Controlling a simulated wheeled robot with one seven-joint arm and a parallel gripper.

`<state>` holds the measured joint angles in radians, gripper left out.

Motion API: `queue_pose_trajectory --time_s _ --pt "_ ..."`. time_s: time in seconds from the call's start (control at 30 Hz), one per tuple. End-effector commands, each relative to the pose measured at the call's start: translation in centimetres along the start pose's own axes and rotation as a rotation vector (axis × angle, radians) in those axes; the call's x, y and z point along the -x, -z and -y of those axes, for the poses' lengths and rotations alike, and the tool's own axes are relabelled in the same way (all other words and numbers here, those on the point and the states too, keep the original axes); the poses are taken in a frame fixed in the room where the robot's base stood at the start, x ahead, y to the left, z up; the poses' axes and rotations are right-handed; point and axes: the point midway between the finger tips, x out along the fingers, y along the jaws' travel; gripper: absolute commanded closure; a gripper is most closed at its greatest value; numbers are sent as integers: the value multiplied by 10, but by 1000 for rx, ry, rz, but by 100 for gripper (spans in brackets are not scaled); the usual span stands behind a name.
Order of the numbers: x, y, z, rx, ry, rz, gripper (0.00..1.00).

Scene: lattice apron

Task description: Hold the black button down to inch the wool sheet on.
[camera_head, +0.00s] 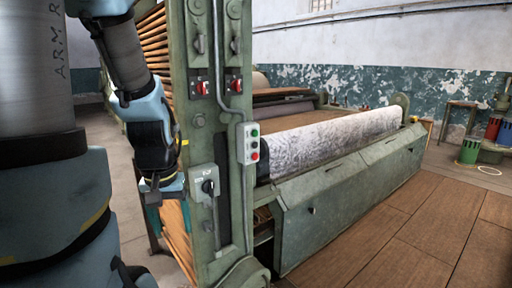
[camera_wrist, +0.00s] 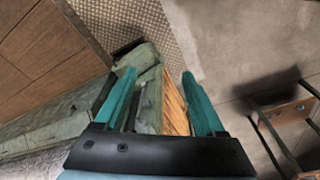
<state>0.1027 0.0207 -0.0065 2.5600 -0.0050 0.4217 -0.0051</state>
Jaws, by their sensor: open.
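A pale grey control box (camera_head: 248,143) is fixed to the green machine post in the head view. It carries a green button at the top and a red one at the bottom; a black button cannot be made out clearly at this size. The whitish wool sheet (camera_head: 335,140) lies over the long roller behind the machine's front cover. My gripper (camera_head: 160,190) is left of the post, apart from the box. In the wrist view my gripper (camera_wrist: 158,76) has its two teal fingers wide apart, pointing down past the machine frame, with nothing between them.
Red switches (camera_head: 202,88) are higher up. The brown plank floor (camera_head: 400,232) in front is clear. A stool-like frame (camera_wrist: 285,115) stands right in the wrist view.

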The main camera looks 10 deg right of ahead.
Motion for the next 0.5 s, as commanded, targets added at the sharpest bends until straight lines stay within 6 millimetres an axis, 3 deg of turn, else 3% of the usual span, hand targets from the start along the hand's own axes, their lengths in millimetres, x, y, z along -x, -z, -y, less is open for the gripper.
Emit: queue_pose_trajectory --time_s 0.07,0.5 --pt "0 0 0 0 0 0 38" --pt "0 0 0 0 0 0 88"
